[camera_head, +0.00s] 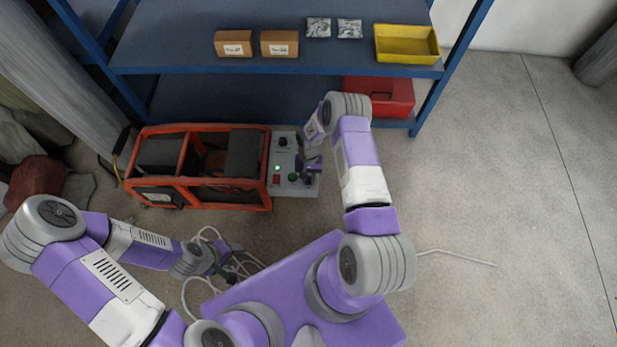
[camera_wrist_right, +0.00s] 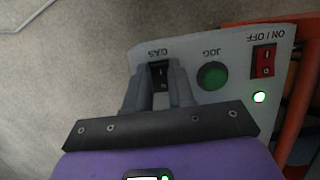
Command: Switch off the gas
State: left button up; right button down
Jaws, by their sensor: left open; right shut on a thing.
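The grey control panel (camera_head: 281,155) sits at the right end of an orange-framed machine. In the right wrist view the panel (camera_wrist_right: 215,45) appears upside down, and a black rocker switch (camera_wrist_right: 160,70) sits under the label GAS. My right gripper (camera_head: 308,172) is at the panel's right side. In the wrist view its fingers (camera_wrist_right: 163,84) are shut on the gas switch, one on each side, hiding part of it. I cannot tell which way the switch is set. My left gripper (camera_head: 228,268) is open, low over the floor, away from the panel.
A green JOG button (camera_wrist_right: 212,75), a red ON/OFF switch (camera_wrist_right: 264,61) and a lit green lamp (camera_wrist_right: 260,97) are beside the gas switch. The orange machine frame (camera_head: 200,128) adjoins the panel. A blue shelf (camera_head: 200,72) stands behind. White cable lies near my left gripper.

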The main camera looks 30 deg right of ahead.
aim_at(309, 176)
jog(key=c, duration=1)
grip_release()
jog(key=shift+o, duration=0.2)
jog(key=p+v, duration=0.2)
jog(key=v, duration=0.5)
jog(key=shift+r+p, duration=0.25)
jog(key=shift+p, duration=0.05)
jog(key=s+a+r+n+t+y+p, duration=0.2)
jog(key=s+a+r+p, duration=0.4)
jog(key=s+a+r, duration=0.8)
jog(key=s+a+n+t, duration=0.1)
jog(key=s+a, duration=0.1)
jog(key=s, duration=0.1)
jog(key=shift+a+r+n+y+p, duration=0.25)
jog(key=shift+a+n+y+p, duration=0.05)
jog(key=shift+a+p, duration=0.1)
